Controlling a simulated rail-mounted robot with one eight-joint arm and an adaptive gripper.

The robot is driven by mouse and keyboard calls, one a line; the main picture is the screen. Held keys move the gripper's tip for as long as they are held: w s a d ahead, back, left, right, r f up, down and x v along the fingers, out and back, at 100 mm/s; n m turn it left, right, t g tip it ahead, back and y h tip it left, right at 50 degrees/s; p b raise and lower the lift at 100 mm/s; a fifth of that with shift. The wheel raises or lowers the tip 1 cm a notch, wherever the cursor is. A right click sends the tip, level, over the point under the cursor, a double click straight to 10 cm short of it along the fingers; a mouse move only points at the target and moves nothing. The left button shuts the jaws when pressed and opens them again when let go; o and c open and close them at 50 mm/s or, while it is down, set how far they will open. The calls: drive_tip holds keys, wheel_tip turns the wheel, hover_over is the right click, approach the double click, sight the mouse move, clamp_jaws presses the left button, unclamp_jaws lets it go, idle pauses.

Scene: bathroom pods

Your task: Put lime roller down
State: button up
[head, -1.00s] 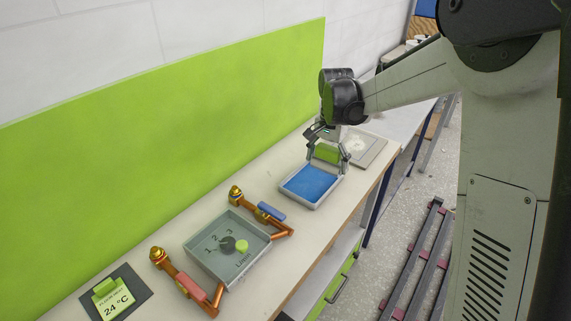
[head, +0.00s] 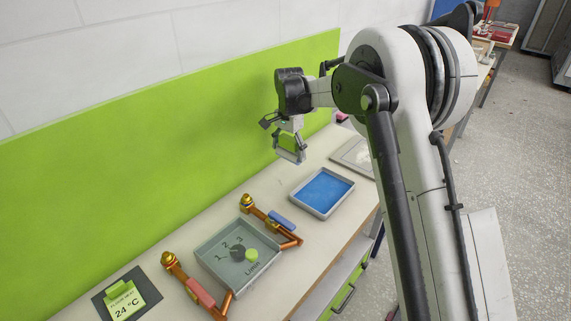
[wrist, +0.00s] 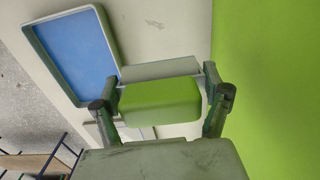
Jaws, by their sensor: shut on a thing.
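The lime roller (head: 288,145) is a small lime-green block with a grey edge. My gripper (head: 289,151) is shut on it and holds it in the air above the bench, near the green wall panel. In the wrist view the lime roller (wrist: 160,104) sits between both fingers, with the gripper (wrist: 161,92) on either side of it. The blue-floored tray (head: 305,207) lies on the bench to the right of and below the gripper. The same tray (wrist: 111,43) shows at the upper left in the wrist view.
A grey box (head: 215,273) with a dial, numbers and a lime knob stands nearer on the bench, between copper pipe fittings with a red and a blue handle. A temperature display (head: 126,300) is at the lower left. A pale square plate (head: 352,151) lies beyond the blue tray.

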sight(285, 136)
drive_tip(key=f, duration=0.2)
drive_tip(key=shift+w+a+f, duration=0.3)
drive_tip(key=shift+a, duration=0.05)
drive_tip(key=shift+f+p, duration=0.3)
drive_tip(key=shift+f, duration=1.7)
drive_tip(key=shift+w+a+f, duration=0.1)
drive_tip(key=shift+a+f, duration=0.1)
drive_tip(key=shift+f, duration=0.15)
drive_tip(key=o, duration=0.9)
drive_tip(key=shift+c, duration=0.2)
drive_tip(key=shift+o, duration=0.4)
wheel_tip(285, 136, up, 12)
drive_tip(key=shift+r, duration=0.15)
